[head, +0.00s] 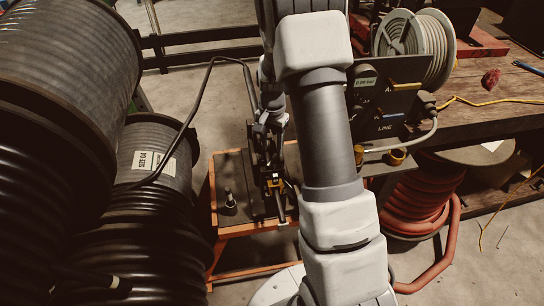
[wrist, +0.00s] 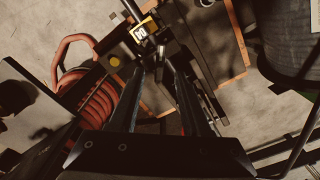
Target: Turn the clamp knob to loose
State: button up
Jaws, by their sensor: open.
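My gripper (wrist: 158,78) is open in the wrist view, with its two dark fingers reaching up the picture toward the crimper. The crimper (wrist: 172,40) is a dark device with a yellow numbered tag (wrist: 143,30). A small dark part shows between the fingertips; I cannot tell whether it is the clamp knob or whether the fingers touch it. In the head view the crimper's yellow-marked part (head: 273,183) sits on the orange-framed cart (head: 213,190). The gripper is hard to make out there among dark parts, and my arm covers the area to its right.
Large black hose reels (head: 60,90) crowd the left side. A dark gauge panel (head: 388,98) and a wooden bench (head: 490,85) stand right, with red coiled hose (head: 415,205) below. A black hose (head: 205,90) arches over to the cart. A small upright metal part (head: 230,200) stands on the cart.

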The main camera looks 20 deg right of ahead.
aim_at(272, 159)
notch_tip(272, 159, down, 5)
jog(key=shift+r, duration=0.1)
dwell(0.3)
grip_shut()
